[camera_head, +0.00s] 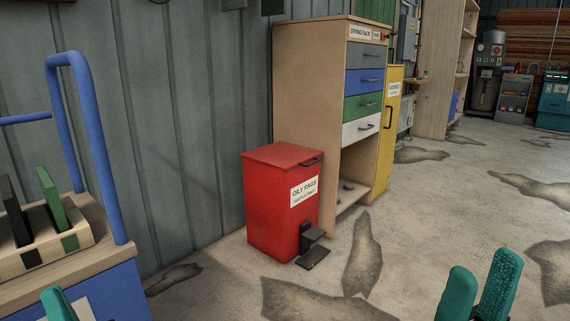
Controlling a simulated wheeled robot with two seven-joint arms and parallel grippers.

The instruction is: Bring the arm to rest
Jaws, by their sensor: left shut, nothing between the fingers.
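My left gripper (60,305) shows only as teal fingertips at the bottom left edge, in front of the blue cart (110,290). It is shut and empty; the rest of it is out of view. My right gripper (481,285) is at the bottom right, over the concrete floor. Its two teal fingers point up with a gap between them, and nothing shows in the gap. Both arms are otherwise below the frame.
A blue-railed cart with a wooden rack (60,238) stands at the left. A red oily-rags bin (270,205) with a pedal stands by a wooden drawer cabinet (310,100). A yellow cabinet (392,130) is behind. The stained floor (430,225) at centre right is clear.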

